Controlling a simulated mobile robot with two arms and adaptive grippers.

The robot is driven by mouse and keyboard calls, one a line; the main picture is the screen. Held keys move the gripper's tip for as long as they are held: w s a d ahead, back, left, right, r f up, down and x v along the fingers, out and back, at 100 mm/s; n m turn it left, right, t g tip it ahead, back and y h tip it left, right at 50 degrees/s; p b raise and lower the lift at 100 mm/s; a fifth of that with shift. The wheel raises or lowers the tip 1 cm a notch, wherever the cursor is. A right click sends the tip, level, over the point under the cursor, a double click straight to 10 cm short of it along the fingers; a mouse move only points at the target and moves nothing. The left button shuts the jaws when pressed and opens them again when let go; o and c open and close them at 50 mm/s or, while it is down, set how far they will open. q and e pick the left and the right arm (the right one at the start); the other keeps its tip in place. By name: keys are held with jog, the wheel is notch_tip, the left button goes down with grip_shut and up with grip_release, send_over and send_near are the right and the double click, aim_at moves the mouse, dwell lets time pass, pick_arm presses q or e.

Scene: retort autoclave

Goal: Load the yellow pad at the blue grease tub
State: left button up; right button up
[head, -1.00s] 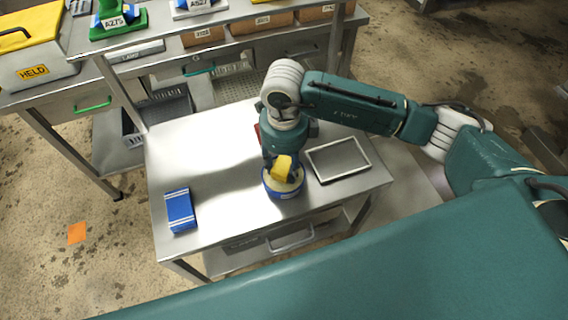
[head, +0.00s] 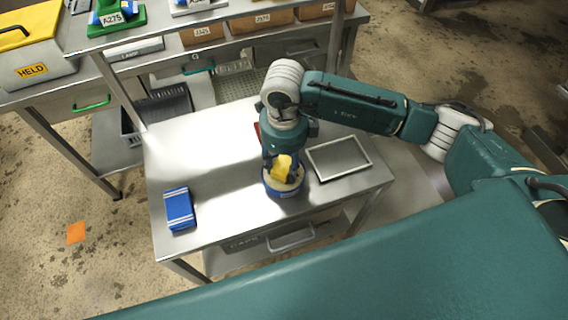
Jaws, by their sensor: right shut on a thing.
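The blue grease tub (head: 284,190) stands on the steel table (head: 215,215), near its front edge and right of the middle, with pale grease showing inside its rim. My right gripper (head: 283,168) points down over the tub and is shut on the yellow pad (head: 282,170). The pad is at the tub's mouth and looks tilted. I cannot tell how deep its lower end sits in the grease. The gripper's fingers are partly hidden by the wrist and the pad. My left gripper is not in view.
A blue-and-white pack (head: 180,209) lies at the table's left. A grey framed tray (head: 339,158) lies just right of the tub. A red thing (head: 257,132) is mostly hidden behind my wrist. A shelf bench with a yellow-lidded HELD box (head: 38,45) stands behind.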

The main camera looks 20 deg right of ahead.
aim_at(284, 163)
jog(key=shift+s+f, duration=0.1)
jog(key=shift+f, duration=0.05)
dwell(1.2)
jog(key=shift+r+p, duration=1.55)
jog(key=shift+r, duration=2.05)
